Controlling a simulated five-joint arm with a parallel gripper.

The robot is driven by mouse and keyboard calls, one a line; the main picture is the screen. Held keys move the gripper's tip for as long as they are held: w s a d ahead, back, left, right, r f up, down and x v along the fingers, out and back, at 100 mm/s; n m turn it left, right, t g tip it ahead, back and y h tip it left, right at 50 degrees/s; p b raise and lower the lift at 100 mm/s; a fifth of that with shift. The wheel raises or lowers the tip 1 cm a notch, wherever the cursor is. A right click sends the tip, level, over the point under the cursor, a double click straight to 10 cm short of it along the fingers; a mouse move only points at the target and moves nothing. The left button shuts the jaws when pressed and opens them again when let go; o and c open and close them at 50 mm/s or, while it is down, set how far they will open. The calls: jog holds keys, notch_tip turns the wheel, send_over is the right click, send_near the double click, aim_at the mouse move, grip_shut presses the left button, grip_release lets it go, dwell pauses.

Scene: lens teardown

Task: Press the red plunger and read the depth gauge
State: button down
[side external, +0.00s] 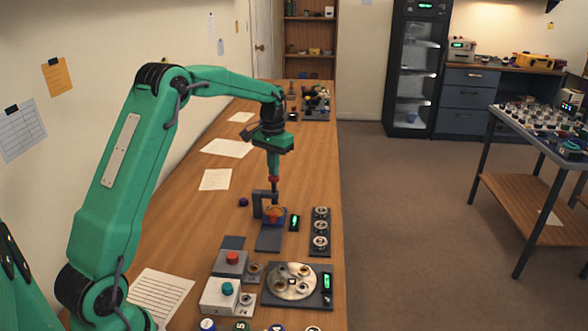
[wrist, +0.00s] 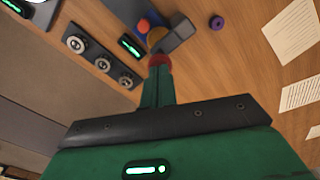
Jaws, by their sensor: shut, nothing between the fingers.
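My gripper (side external: 274,179) points straight down with its reddish fingertips shut and empty. In the wrist view its tip (wrist: 159,60) shows close to a small fixture. The fixture has a dark bracket (side external: 258,203) and a blue block (side external: 279,219). In the wrist view a red knob that looks like the plunger (wrist: 144,25) sits by the bracket (wrist: 176,33), beside a tan part.
A dark rack (side external: 311,243) with three rings stands right of the gauge. A red button (side external: 232,257), a teal button (side external: 227,288) and a round plate (side external: 291,281) are nearer my base. A purple ring (side external: 243,202) and papers lie left; bare wood surrounds them.

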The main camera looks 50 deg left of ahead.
aim_at(274, 178)
jog(key=shift+f, duration=2.05)
dwell(1.2)
jog(key=shift+r, duration=4.6)
